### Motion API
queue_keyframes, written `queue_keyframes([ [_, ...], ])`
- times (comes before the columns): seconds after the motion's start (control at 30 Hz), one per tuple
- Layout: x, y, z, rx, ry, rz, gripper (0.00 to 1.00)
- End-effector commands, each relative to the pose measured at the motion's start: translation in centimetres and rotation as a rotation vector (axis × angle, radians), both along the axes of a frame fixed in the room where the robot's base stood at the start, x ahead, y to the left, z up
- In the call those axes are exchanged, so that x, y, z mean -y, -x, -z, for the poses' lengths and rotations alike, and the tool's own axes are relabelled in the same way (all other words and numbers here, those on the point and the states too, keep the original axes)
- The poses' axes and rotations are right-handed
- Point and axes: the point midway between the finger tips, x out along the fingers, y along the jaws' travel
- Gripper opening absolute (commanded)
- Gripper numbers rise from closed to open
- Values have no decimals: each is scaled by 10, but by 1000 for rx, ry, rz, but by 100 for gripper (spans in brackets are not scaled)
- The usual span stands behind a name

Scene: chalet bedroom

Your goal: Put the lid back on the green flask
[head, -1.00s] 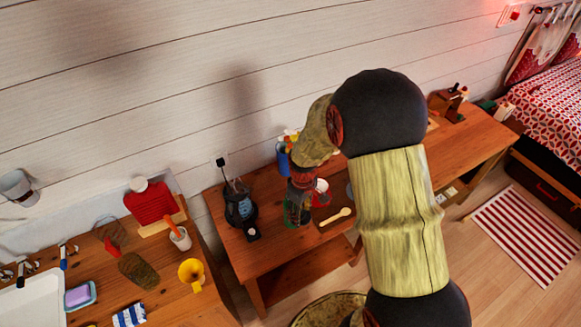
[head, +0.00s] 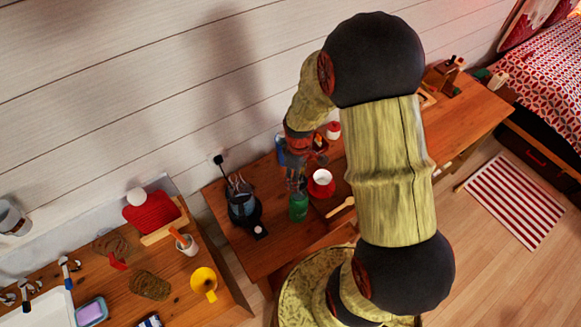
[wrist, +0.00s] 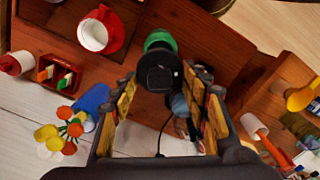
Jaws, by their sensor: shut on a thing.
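The green flask (head: 298,208) stands upright on the wooden table, to the left of a red saucer and cup. Its green body (wrist: 160,38) also shows in the wrist view, partly hidden behind the black lid (wrist: 157,74). My gripper (head: 297,182) is above the flask, and in the wrist view its fingers (wrist: 164,84) are shut on the lid. The lid appears offset from the flask there. I cannot tell whether they touch.
The red saucer and cup (head: 321,183) stand close to the flask's right, with a wooden spoon (head: 341,208) in front. A dark container (head: 242,208) stands to the left. A blue vase with flowers (wrist: 92,103) and a red-and-white jar (wrist: 15,63) are nearby.

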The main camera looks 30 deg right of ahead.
Motion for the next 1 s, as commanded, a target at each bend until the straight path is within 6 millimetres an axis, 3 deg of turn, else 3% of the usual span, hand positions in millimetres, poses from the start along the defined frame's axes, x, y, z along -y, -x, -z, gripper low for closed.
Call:
queue_keyframes([
  [0.27, 0, 0, 10, 0, 0, 0, 21],
  [0.8, 0, 0, 56, 0, 0, 0, 21],
  [1.0, 0, 0, 64, 0, 0, 0, 21],
])
